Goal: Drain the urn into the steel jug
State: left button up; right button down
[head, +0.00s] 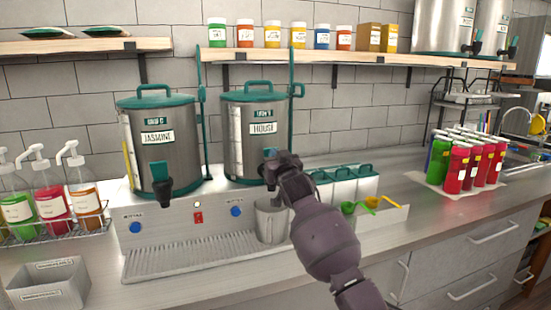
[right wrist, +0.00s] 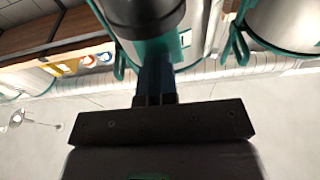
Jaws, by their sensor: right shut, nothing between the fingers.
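Two steel urns with teal lids stand side by side, the JASMINE urn (head: 170,110) on the left and the HOUSE urn (head: 252,148) on the right. The steel jug (head: 268,222) stands upright below the front of the HOUSE urn, partly hidden by my right arm. My right gripper (head: 272,165) is shut and empty at the HOUSE urn's tap, covering most of it. In the right wrist view, the fingertips (right wrist: 156,68) meet the teal tap lever (right wrist: 176,50) in the picture; contact is unclear. No stream into the jug is visible. My left gripper is out of view.
A ribbed drip tray (head: 185,255) lies in front of the urns. Pump bottles (head: 50,197) stand left, with a grey bin (head: 48,285) in front. White canisters (head: 343,184) and scoops stand right of the jug. Red and green bottles (head: 465,160) stand farther right.

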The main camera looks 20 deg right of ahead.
jog(key=shift+w+r+p, duration=0.3)
jog(key=shift+w+r, duration=0.05)
jog(key=shift+r, duration=0.15)
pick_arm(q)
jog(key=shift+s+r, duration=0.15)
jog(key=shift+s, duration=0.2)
pick_arm(e)
jog(key=shift+f, duration=0.15)
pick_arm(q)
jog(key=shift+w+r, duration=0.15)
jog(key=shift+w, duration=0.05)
pick_arm(e)
jog(key=shift+f, duration=0.1)
dwell(0.4)
